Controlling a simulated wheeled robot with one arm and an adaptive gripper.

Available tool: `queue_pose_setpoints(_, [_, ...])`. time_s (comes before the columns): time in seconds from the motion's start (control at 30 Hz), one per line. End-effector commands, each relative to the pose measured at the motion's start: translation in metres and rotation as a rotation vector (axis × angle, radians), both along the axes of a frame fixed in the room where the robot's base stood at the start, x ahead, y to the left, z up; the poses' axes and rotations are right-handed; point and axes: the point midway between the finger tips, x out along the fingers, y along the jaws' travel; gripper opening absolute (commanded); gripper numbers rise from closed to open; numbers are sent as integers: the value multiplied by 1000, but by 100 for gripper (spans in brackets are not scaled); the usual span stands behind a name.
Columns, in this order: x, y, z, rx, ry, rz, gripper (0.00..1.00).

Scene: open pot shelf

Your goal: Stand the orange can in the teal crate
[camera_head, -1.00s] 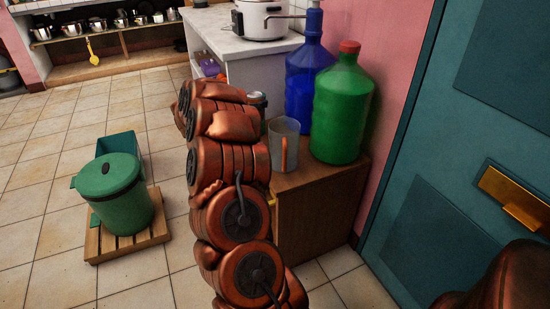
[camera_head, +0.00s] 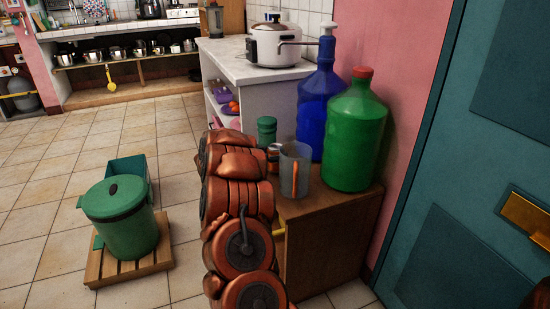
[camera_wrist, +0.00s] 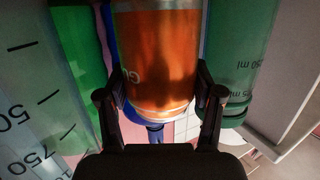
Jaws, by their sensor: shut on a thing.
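The orange can (camera_wrist: 158,50) fills the middle of the wrist view. My gripper (camera_wrist: 160,78) has a dark finger on each side of it and is shut on it. In the head view, a bit of orange (camera_head: 273,155) shows beside my arm, above the wooden cabinet; my gripper is hidden there behind my arm. The teal crate (camera_head: 128,168) stands at the left, behind the green lidded bin, well away from my gripper. Its near side is partly hidden by the bin.
The green bin (camera_head: 126,225) stands on a wooden pallet (camera_head: 150,262). Close around the can are a grey measuring jug (camera_head: 294,168), a green bottle (camera_head: 267,130), and large blue (camera_head: 318,108) and green (camera_head: 354,135) jugs on the cabinet (camera_head: 325,235).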

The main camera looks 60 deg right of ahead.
Motion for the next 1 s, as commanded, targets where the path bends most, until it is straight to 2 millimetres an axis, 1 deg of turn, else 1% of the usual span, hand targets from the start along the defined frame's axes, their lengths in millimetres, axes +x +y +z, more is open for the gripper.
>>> queue_pose_setpoints(0.03, [0, 0, -7, 0, 2, 0, 42])
queue_pose_setpoints(0.07, [0, 0, -8, 0, 1, 0, 42])
queue_pose_setpoints(0.43, [0, 0, -9, 0, 0, 1, 42])
queue_pose_setpoints(0.47, [0, 0, -9, 0, -1, 1, 67])
queue_pose_setpoints(0.7, [0, 0, -9, 0, -1, 1, 91])
queue_pose_setpoints(1.0, [0, 0, -9, -1, -1, 1, 91])
